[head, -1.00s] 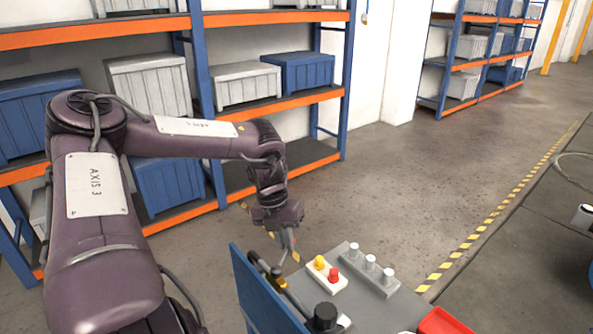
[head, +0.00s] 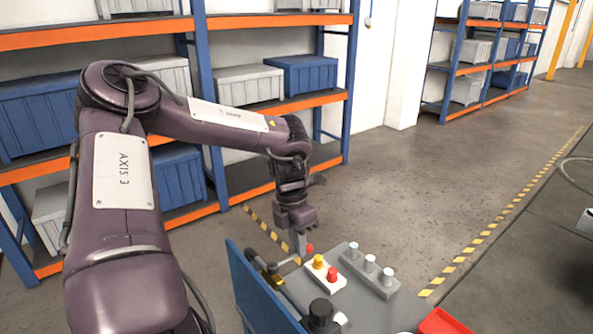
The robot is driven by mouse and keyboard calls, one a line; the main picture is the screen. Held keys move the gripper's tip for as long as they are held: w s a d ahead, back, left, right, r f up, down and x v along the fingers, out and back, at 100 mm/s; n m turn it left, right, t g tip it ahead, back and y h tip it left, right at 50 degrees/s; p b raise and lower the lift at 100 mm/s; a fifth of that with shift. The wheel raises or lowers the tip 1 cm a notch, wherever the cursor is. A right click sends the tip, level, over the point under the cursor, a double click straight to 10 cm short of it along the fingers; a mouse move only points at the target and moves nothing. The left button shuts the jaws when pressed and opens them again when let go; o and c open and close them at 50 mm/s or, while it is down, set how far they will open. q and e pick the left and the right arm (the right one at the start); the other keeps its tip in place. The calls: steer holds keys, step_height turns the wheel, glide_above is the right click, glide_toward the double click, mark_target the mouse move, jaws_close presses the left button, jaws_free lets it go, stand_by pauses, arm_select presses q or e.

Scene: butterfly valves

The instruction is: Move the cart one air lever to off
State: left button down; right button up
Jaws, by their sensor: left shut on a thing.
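The cart (head: 363,308) stands at the bottom centre, with a blue side panel (head: 262,290) and a grey top. A small valve with dark and brass-coloured parts (head: 272,279) sits along the panel's top edge. A thin lever runs from it toward my left gripper (head: 300,254), with a red piece (head: 309,248) showing beside the fingers. My left gripper points down at the cart's far edge and is shut on the lever; the fingers hide most of the grip. The lever's exact angle is hard to tell. My right gripper is out of view.
Close to the gripper are a white box with yellow and red buttons (head: 325,272), a grey block with three white-topped knobs (head: 370,270), a black round knob (head: 321,314) and a red tray (head: 442,321). Shelving (head: 203,110) stands behind. The floor beyond the cart is clear.

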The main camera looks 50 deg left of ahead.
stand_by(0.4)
arm_select(q)
steer(key=c, duration=1.5)
jaws_free()
step_height(320, 180, up, 8)
steer(key=a+b, duration=0.1)
steer(key=shift+a+b, duration=0.2)
steer(key=shift+b, duration=0.1)
steer(key=shift+f, duration=0.15)
